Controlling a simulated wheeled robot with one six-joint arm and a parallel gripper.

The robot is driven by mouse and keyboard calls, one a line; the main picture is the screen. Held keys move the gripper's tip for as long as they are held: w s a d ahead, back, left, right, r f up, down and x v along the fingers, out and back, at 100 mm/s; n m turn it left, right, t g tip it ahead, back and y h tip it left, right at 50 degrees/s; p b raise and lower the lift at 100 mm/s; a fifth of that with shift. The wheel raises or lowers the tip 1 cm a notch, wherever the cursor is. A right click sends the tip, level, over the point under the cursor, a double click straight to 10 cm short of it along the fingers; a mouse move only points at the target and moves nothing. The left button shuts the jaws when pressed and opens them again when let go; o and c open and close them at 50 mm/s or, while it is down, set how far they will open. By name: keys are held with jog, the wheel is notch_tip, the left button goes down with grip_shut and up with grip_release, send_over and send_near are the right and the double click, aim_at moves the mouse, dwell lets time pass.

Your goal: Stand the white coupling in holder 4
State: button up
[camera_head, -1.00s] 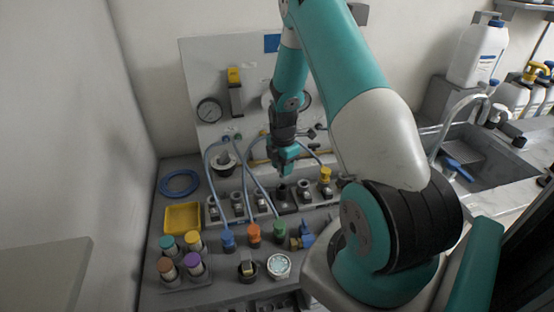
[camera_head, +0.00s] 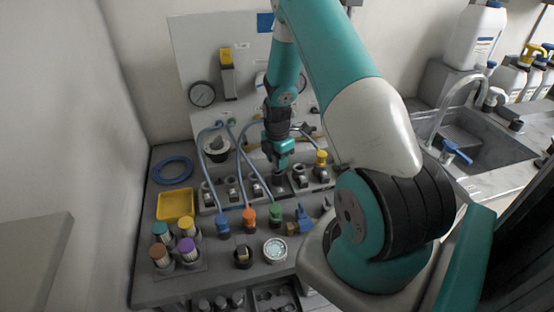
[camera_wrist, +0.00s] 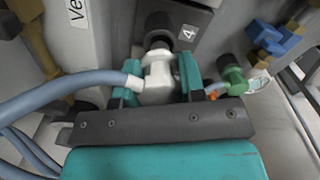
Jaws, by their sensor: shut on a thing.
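My gripper (camera_head: 281,165) is low over the row of dark holders at the back of the bench. In the wrist view its teal jaws (camera_wrist: 158,80) are shut on the white coupling (camera_wrist: 158,78), one jaw on each side. A blue-grey hose (camera_wrist: 75,88) runs from the coupling's left side. The coupling's far end meets a dark round part (camera_wrist: 158,28) beside the number 4 label (camera_wrist: 186,35) of holder 4. I cannot tell whether the coupling is seated there. In the head view the coupling is hidden by my gripper.
A yellow-topped fitting (camera_head: 321,158) stands right of my gripper. Blue (camera_head: 223,228), orange (camera_head: 249,217) and green (camera_head: 274,215) connectors stand in front. A yellow tray (camera_head: 163,207) and a blue hose coil (camera_head: 172,170) lie left. Hoses loop close to my gripper's left.

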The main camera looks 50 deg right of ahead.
jog(key=shift+f, duration=0.15)
jog(key=shift+f+b, duration=0.95)
jog(key=shift+f, duration=0.25)
jog(key=o, duration=1)
notch_tip(320, 180, up, 18)
jog(key=shift+f+b, duration=0.2)
jog(key=shift+b, duration=1.05)
